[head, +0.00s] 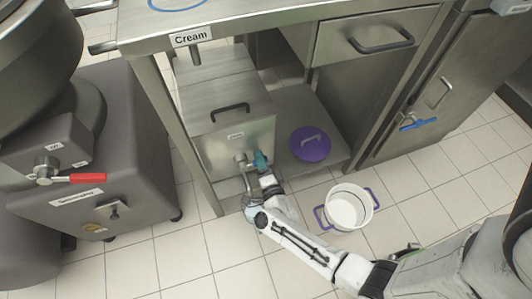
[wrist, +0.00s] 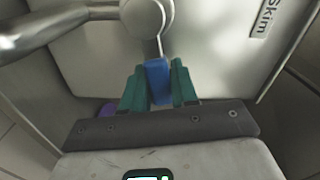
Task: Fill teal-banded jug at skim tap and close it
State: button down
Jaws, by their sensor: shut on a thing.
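The skim tap (head: 242,162) sticks out from the front of the steel tank (head: 232,148) under the counter. In the wrist view the tank's label (wrist: 279,17) reads "Skim", and the tap's round body (wrist: 146,17) is above my fingers. My gripper (head: 261,160) is at the tap. Its teal fingers (wrist: 158,84) are shut on the tap's blue lever (wrist: 157,80), which hangs from a thin metal stem. I cannot make out a teal-banded jug in either view; the space under the tap is partly hidden by my wrist. Milk flow is not visible.
A white pot with purple handles (head: 348,207) stands on the tiled floor, right of my forearm. A purple lid (head: 310,144) lies on the low shelf. A grey machine with a red lever (head: 87,178) stands left. A "Cream" outlet (head: 195,56) hangs under the counter.

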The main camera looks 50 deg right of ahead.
jog(key=shift+f+m+b, duration=0.3)
jog(key=shift+f+m, duration=0.1)
jog(key=shift+f+m+b, duration=0.3)
jog(key=shift+m+b, duration=0.35)
jog(key=shift+m, duration=0.25)
jog(key=c, duration=1)
grip_release()
jog(key=shift+o, duration=0.2)
jog(key=p+v, duration=0.2)
jog(key=v, duration=0.9)
jog(key=shift+p, duration=0.35)
